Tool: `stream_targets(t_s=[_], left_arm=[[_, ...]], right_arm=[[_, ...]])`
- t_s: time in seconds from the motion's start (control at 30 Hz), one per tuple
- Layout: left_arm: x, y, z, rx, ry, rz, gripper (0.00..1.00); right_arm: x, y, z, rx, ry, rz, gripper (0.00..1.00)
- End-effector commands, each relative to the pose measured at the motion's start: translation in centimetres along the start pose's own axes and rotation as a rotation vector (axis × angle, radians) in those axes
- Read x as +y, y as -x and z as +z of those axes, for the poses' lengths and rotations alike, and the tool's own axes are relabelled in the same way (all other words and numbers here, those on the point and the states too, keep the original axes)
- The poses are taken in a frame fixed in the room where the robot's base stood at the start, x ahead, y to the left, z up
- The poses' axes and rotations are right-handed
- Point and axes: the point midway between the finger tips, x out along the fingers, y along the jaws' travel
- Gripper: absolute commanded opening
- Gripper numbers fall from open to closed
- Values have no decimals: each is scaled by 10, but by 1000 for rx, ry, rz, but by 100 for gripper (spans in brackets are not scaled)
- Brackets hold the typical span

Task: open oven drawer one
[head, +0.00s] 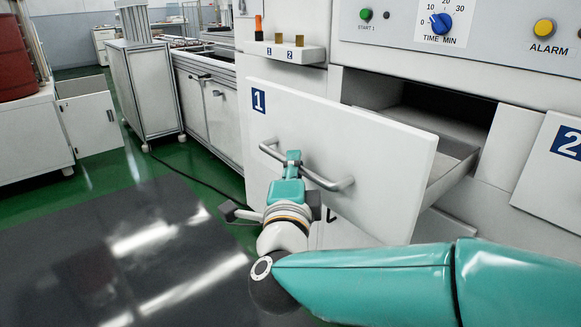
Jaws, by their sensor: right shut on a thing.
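Oven drawer one (375,140) has a white front with a blue "1" label. It stands pulled out from the oven, and part of its open inside shows behind the front. Its grey bar handle (330,184) runs across the front. My right gripper (291,160) is shut on the handle near its middle; the teal arm comes in from the lower right. The fingertips are partly hidden by the gripper body. My left gripper is not in view.
Oven drawer two (558,170) is at the right. The control panel (470,28) with a green button, blue timer knob and yellow alarm button is above. Grey cabinets (208,105) stand at the left behind. The floor at the left front is clear.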

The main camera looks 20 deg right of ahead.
Motion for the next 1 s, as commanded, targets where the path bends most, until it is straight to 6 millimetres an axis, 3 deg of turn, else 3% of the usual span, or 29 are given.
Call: stream_targets(t_s=[0.07, 0.1, 0.23, 0.67, 1.0], left_arm=[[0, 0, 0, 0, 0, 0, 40], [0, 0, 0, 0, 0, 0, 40], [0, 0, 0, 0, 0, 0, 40], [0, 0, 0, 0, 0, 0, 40], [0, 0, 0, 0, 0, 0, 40]], right_arm=[[5, 0, 0, 0, 5, 11, 0], [5, 0, 0, 1, 4, 11, 18], [4, 0, -1, 2, 3, 9, 39], [1, 6, -1, 1, 0, 4, 39], [1, 66, 0, -4, 0, 3, 39]])
